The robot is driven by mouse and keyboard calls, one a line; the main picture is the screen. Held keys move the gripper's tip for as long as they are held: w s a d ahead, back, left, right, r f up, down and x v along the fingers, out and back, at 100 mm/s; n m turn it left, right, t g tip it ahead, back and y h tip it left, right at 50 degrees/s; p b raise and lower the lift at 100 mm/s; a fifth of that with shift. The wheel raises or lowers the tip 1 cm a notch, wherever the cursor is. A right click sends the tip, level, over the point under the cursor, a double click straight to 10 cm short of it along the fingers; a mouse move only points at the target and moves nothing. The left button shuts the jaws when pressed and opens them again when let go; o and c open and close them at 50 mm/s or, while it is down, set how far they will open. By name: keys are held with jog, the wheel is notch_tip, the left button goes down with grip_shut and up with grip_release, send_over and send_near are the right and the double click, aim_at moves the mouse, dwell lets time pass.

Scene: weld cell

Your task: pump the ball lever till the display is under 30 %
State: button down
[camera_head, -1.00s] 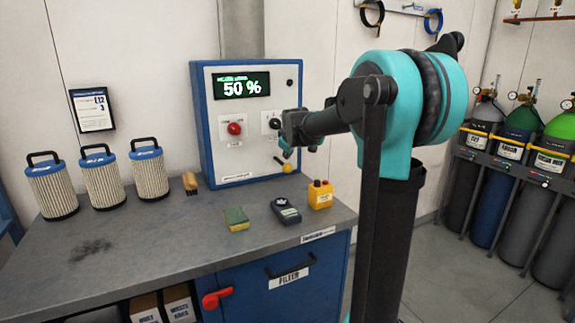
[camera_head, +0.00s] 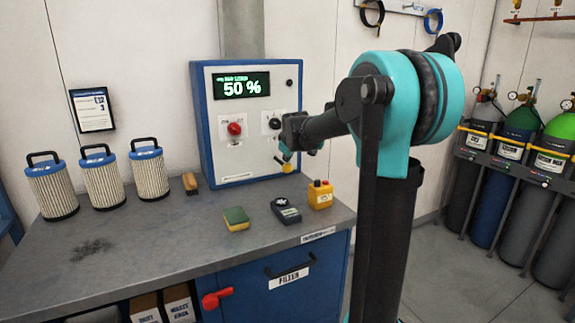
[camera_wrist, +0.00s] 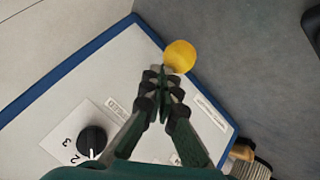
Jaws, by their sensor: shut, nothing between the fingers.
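The control box's display (camera_head: 241,85) reads 50 %. The yellow ball (camera_head: 288,168) of the lever sits low at the front of the box, just above the bench. In the wrist view the ball (camera_wrist: 180,56) lies at the fingertips, overlapping the box's blue edge. My gripper (camera_head: 283,159) is shut and empty, just above the ball; in the wrist view its closed fingertips (camera_wrist: 161,73) point at the ball. Whether they touch it I cannot tell. The lever's rod is hidden behind the fingers.
A red knob (camera_head: 235,128) and a black selector knob (camera_wrist: 91,140) are on the box face. On the bench are a sponge (camera_head: 236,218), a dark handheld meter (camera_head: 286,210), a yellow button box (camera_head: 320,194), a brush (camera_head: 190,183) and filter cartridges (camera_head: 104,180) at left.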

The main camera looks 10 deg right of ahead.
aim_at(288, 166)
jog(key=shift+f, duration=2.05)
dwell(1.9)
dwell(0.4)
jog(key=shift+r, duration=2.65)
jog(key=shift+r, duration=0.1)
jog(key=shift+r, duration=2.4)
jog(key=shift+s, duration=0.1)
